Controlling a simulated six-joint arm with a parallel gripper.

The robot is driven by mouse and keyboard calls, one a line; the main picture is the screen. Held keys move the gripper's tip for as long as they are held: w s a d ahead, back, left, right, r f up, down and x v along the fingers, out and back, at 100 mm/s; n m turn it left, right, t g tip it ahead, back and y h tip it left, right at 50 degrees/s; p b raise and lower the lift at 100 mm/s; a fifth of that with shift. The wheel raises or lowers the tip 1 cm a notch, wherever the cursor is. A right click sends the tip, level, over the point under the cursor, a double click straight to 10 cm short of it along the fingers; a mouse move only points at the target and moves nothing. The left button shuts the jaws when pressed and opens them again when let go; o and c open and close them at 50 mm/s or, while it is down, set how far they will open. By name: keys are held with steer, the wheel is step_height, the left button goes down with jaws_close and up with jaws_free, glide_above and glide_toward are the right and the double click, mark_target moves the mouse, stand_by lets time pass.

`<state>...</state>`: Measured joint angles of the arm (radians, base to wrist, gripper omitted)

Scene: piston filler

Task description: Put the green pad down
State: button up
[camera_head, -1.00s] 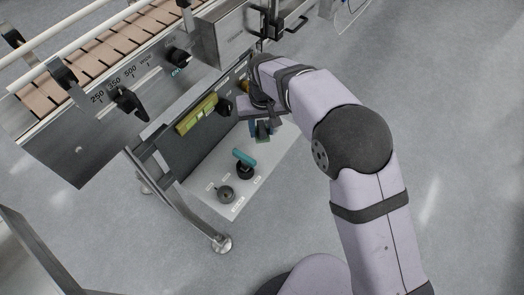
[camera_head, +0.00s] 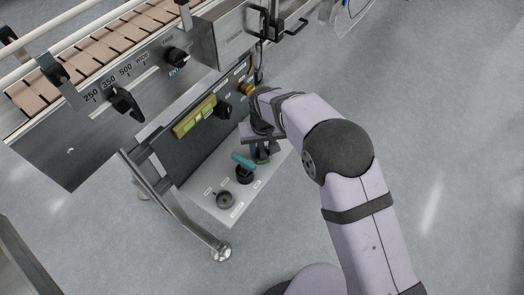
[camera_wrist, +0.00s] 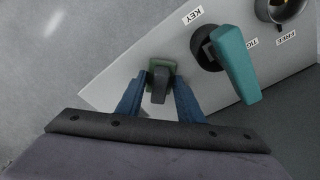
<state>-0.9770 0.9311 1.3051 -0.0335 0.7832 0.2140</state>
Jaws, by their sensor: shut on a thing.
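In the head view my gripper (camera_head: 262,152) is over the right part of the white labelled shelf (camera_head: 222,182), and the pad is small and mostly hidden there. The pad overlaps the shelf near its edge in the wrist view. I cannot tell whether it touches the shelf.
A teal handle (camera_wrist: 238,65) on a dark knob stands close to the right of the pad in the wrist view. A dark round holder (camera_head: 225,199) sits at the shelf's front. A yellow-green bar (camera_head: 195,118) is on the panel behind. Floor lies beyond the shelf edge.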

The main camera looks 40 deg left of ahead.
mark_target(263, 153)
steer(key=shift+f, duration=0.3)
steer(key=o, duration=0.9)
steer(key=shift+o, duration=0.2)
steer(key=shift+r, duration=0.15)
step_height(263, 153, up, 12)
steer(key=s+d+p, duration=0.1)
steer(key=p, duration=0.2)
